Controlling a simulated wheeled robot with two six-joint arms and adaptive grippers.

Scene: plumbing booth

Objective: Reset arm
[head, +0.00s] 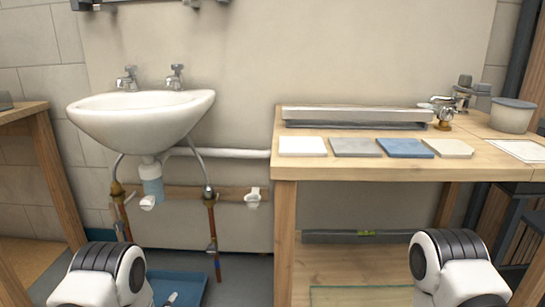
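Neither of my grippers shows in the head view. Only a white and black rounded link of my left arm shows at the bottom left, and a similar link of my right arm at the bottom right. The right link covers part of the space under the workbench (285,230). The left link covers part of the floor below the white sink (140,120). What either gripper holds, if anything, cannot be seen.
On the workbench lie several flat tiles, including a blue one (404,148), a long metal channel (355,116), a tap (445,110) and a grey tub (513,114). Pipes hang below the sink. A blue tray (183,283) lies on the floor. A wooden bench (45,150) stands left.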

